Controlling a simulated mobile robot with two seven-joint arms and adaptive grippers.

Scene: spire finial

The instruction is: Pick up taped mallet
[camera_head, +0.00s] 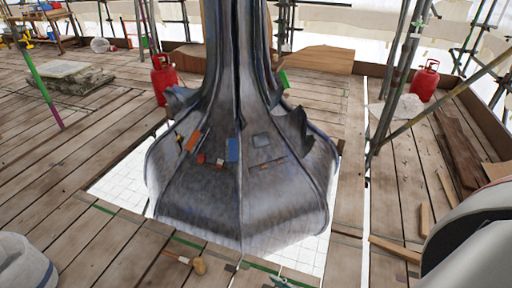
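A small mallet (198,265) lies on the wooden planks near the front edge of the view, just in front of the large grey spire. Its tan head is at the right end, and its thin handle with a reddish part points to the left. It is too small to tell tape clearly. Neither of my grippers is in view. A white and dark rounded part at the lower right edge looks like part of my own right arm; its gripper does not show.
The grey metal spire (240,190) rises through a floor opening, with small coloured pieces on its flared base. Red gas cylinders (163,80) (424,82) stand either side. Scaffold poles (395,75) rise at right. A white container (22,265) is at lower left.

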